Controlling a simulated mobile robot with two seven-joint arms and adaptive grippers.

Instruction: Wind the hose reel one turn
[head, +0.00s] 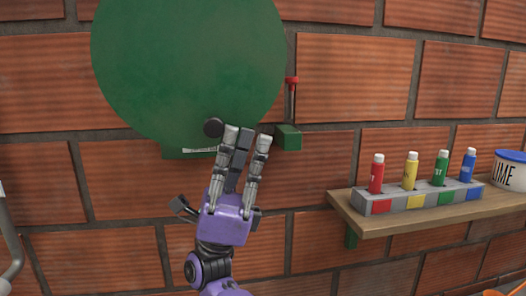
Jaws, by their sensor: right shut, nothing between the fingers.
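The hose reel (188,60) is a large round green disc on the brick wall, at the upper left of the head view; its top is cut off. My right gripper (247,138), with grey fingers and a purple body, points up in front of the lower right of the reel. My left gripper is not in view.
A small green block (288,138) with a red-tipped lever (291,90) is just right of my fingertips. A wooden shelf (365,226) at right holds a rack of several coloured bottles (412,200) and a white tub (510,172). A grey bent pipe (8,235) is at far left.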

